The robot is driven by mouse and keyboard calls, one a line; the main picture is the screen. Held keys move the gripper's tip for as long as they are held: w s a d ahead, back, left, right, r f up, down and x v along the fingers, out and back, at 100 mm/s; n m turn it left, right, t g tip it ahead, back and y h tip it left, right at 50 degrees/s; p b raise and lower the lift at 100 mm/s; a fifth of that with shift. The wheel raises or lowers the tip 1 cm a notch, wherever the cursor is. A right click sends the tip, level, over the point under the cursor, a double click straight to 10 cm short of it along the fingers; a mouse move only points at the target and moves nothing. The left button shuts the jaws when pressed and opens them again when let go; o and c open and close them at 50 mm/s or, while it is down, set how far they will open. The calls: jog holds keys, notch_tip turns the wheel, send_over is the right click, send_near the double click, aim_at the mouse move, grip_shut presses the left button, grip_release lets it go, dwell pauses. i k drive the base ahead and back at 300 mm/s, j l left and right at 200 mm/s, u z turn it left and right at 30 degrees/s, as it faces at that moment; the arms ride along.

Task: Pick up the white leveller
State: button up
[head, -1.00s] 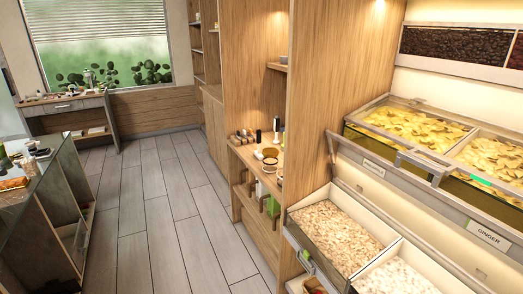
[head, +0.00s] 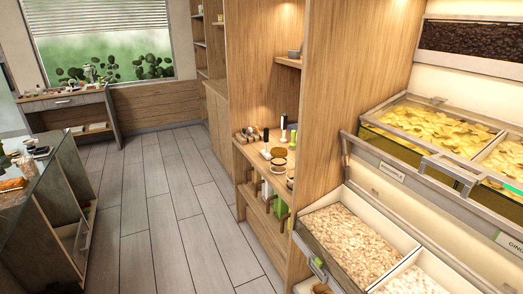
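I cannot pick out a white leveller for certain. On the wooden counter in the shelf unit stand several small items. Among them are an upright tool with a dark top and pale lower part (head: 284,127), a small white upright piece (head: 293,136) and round dark-topped containers (head: 278,153). They are too small to name surely. My gripper is not in view.
Wooden shelf unit (head: 253,60) stands mid-view. Bins of pale flakes (head: 348,240) and yellow slices (head: 435,120) fill the right. A glass-topped counter (head: 50,185) is at left, a desk (head: 75,102) beneath the window. The grey plank floor (head: 165,200) between is clear.

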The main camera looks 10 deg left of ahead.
aim_at(264, 153)
jog(key=i+j, duration=1.35)
jog(key=i+j+u, duration=0.05)
